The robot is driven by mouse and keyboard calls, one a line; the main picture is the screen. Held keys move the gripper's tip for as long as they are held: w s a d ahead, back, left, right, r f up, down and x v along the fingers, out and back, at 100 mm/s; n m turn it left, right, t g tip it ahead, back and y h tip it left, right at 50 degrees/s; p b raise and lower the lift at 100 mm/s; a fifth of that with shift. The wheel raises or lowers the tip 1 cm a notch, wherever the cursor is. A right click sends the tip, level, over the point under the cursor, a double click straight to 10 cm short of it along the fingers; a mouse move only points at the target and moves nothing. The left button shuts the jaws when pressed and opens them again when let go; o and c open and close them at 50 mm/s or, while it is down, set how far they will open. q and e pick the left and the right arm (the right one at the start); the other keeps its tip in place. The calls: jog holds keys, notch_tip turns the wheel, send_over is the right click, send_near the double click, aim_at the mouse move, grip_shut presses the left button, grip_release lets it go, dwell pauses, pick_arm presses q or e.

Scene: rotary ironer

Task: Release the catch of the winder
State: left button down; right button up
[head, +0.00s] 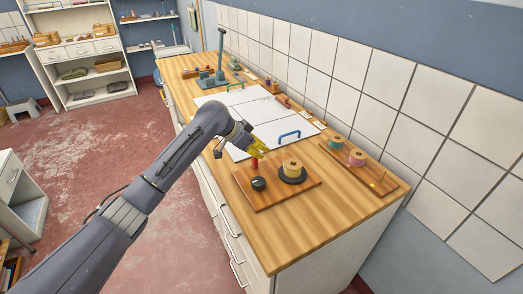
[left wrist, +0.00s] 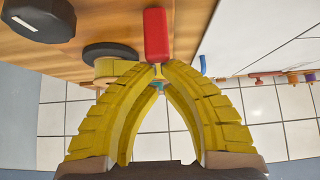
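The winder is a wooden board (head: 275,197) near the front end of the bench. It carries a black knob (head: 258,184), a yellow spool (head: 292,167) on a black disc, and a small upright red catch (head: 254,164). My left gripper (head: 261,151) is just above the catch in the head view. In the left wrist view its yellow fingers (left wrist: 159,68) arch together with their tips nearly meeting. The red catch (left wrist: 156,34) lies right at the tips; I cannot tell if they touch. I see nothing clearly held. My right gripper is out of view.
A tray (head: 372,180) with a green and a pink spool lies by the tiled wall. A white panel (head: 243,113) with a blue handle (head: 289,135) lies behind the winder. A blue-grey lever stand (head: 220,62) rises farther back. The bench's front corner is bare.

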pick_arm(q)
jog(key=shift+s+a+r+t+h, duration=0.1)
jog(key=shift+s+a+t+h, duration=0.2)
jog(key=shift+h, duration=0.25)
jog(key=shift+s+a+t+h, duration=0.1)
jog(key=shift+a+t+h, duration=0.1)
jog(key=shift+a+h, duration=0.3)
jog(key=shift+w+d+r, duration=0.1)
jog(key=shift+d, duration=0.15)
jog(key=shift+r, duration=0.15)
jog(key=shift+r, duration=0.65)
jog(key=d+r+v, duration=0.1)
jog(key=v, duration=0.7)
jog(key=shift+w+r, duration=0.2)
jog(key=shift+w, duration=0.05)
